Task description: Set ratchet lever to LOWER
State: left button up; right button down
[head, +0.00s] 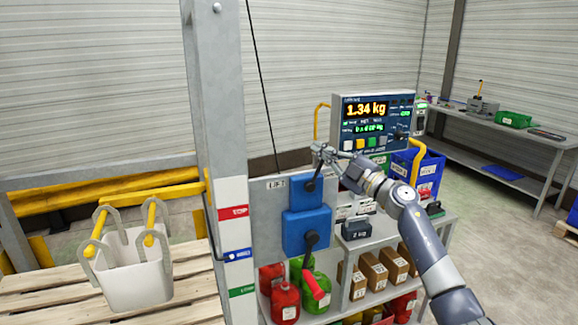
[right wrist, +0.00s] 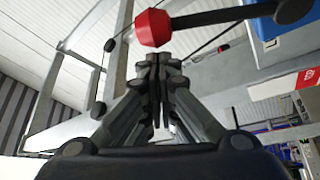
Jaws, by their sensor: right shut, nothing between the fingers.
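A blue winch housing (head: 308,230) is mounted on a grey plate (head: 266,192) beside the post. A short black ratchet lever (head: 313,181) rises from its top part; its upper end is close to my right gripper (head: 322,152). A black crank with a red grip (head: 315,286) hangs below. In the right wrist view, my right gripper (right wrist: 158,85) is shut and empty. A red-ended black arm (right wrist: 205,20) passes just beyond its fingertips; I cannot tell whether it is the lever or the crank. The lever's setting is unreadable. My left gripper is out of view.
A grey post (head: 216,110) with STOP and other labels stands left of the winch. A display unit (head: 372,103) reads 1.34 kg. A shelf (head: 395,237) with boxes and canisters is at right. A white bin (head: 132,283) sits on a pallet at left.

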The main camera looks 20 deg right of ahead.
jog(key=shift+d+f+m+t+h, duration=0.1)
jog(key=shift+d+m+t+h, duration=0.2)
jog(key=shift+d+m, duration=0.3)
